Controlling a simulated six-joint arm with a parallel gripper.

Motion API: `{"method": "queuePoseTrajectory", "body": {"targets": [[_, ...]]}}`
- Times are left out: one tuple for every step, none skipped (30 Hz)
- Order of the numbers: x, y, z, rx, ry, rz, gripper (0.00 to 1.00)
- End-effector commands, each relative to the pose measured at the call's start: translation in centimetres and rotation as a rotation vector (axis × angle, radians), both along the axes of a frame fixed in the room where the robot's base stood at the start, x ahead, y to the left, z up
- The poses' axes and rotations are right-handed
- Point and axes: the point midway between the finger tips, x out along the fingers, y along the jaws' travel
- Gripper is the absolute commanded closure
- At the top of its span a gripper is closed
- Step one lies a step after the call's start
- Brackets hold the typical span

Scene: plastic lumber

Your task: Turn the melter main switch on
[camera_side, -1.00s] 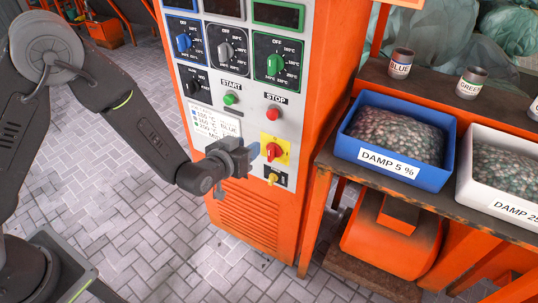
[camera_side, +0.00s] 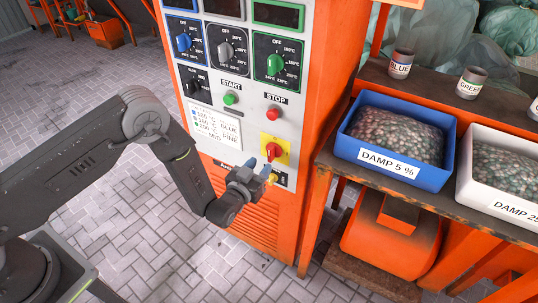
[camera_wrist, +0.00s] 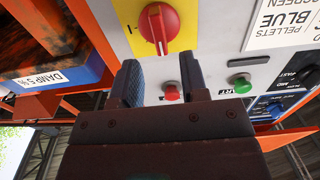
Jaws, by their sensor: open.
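The main switch (camera_side: 272,150) is a red rotary knob on a yellow plate, low on the orange and white melter cabinet (camera_side: 262,215). In the wrist view the knob (camera_wrist: 160,28) is large at the top, with a white mark on its face. My gripper (camera_side: 259,168) is just below and left of the knob in the side view, its fingers angled up toward it. In the wrist view my gripper (camera_wrist: 158,78) has its two fingers spread apart with nothing between them. The knob lies beyond the fingertips. I cannot tell whether they touch it.
The red stop button (camera_side: 273,113) and green start button (camera_side: 231,99) are above the switch. Dials sit higher. A small yellow part (camera_side: 272,180) below is partly hidden by my gripper. A bench at right holds a blue bin (camera_side: 346,150) and a white bin (camera_side: 463,185).

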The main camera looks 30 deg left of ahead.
Motion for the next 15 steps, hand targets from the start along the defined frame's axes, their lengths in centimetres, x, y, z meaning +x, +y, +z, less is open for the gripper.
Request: {"method": "queuePoseTrajectory", "body": {"targets": [[1.1,0.1,0.0,-0.001,-0.002,0.002,0.6],[1.7,0.1,0.0,-0.002,-0.002,0.002,0.6],[2.4,0.1,0.0,-0.002,-0.003,0.002,0.6],[2.9,0.1,0.0,-0.001,-0.002,0.002,0.6],[3.4,0.1,0.0,0.0,-0.002,0.002,0.6],[3.9,0.0,0.0,0.0,-0.001,0.001,0.6],[4.2,0.0,0.0,0.0,-0.001,0.0,0.6],[4.6,0.0,0.0,-0.001,0.0,0.0,0.6],[4.9,0.0,0.0,-0.001,0.0,0.0,0.6],[5.2,0.0,0.0,-0.001,0.0,0.0,0.6],[5.4,0.0,0.0,-0.001,-0.001,0.0,0.6],[5.6,0.0,0.0,-0.001,0.001,0.0,0.6],[5.7,0.0,0.0,0.0,0.001,0.0,0.6],[5.8,0.0,0.0,0.0,0.001,0.0,0.6],[5.8,0.0,0.0,0.0,0.001,0.0,0.6]]}}
